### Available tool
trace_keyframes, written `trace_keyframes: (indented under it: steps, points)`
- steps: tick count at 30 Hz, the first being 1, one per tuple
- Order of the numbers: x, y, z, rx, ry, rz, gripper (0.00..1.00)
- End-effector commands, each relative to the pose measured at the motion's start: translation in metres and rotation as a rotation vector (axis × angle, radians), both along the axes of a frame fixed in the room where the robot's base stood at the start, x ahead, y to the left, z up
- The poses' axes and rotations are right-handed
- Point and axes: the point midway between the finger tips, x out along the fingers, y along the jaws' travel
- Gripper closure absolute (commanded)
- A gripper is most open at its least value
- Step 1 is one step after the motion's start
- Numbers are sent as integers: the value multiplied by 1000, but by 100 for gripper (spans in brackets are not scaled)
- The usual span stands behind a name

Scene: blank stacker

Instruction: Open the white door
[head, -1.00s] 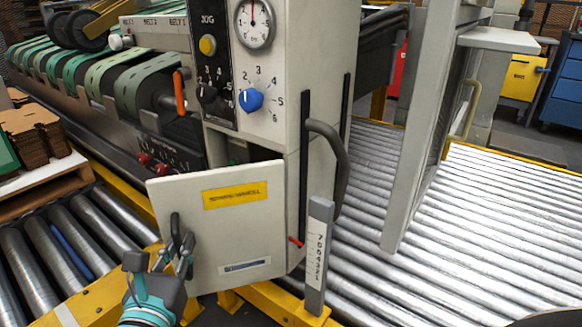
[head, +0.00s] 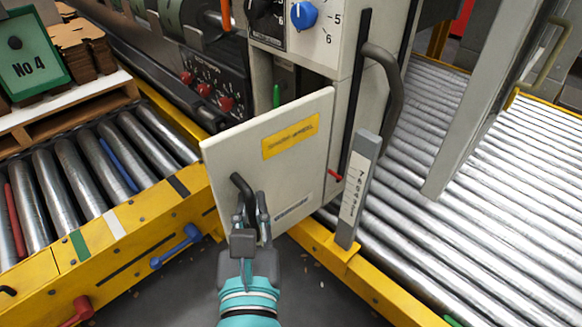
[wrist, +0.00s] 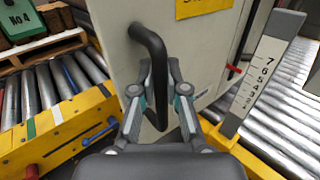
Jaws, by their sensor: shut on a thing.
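The white door (head: 240,150) with a yellow label stands ajar on the front of the grey machine, hinged on its right side. Its left edge is swung out, and a dark gap with a green part shows above it. The black door handle (head: 240,187) is a bent bar on the door's lower left. My gripper (head: 251,220) is shut on the handle from the front. In the wrist view, the fingers (wrist: 161,95) close around the lower part of the handle (wrist: 153,45). The inside of the cabinet is mostly hidden behind the door.
A yellow frame (head: 110,250) with blue and red levers runs along the left, beside a roller conveyor (head: 75,170). A grey scale post (head: 358,190) stands right of the door, near a bright roller bed (head: 480,220).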

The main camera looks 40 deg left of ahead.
Motion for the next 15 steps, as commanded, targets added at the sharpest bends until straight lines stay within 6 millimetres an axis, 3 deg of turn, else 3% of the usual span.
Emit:
trace_keyframes:
  steps: [14,15]
  points:
    - [-1,-1,1,4,1,13,100]
    - [-1,-1,1,4,1,13,82]
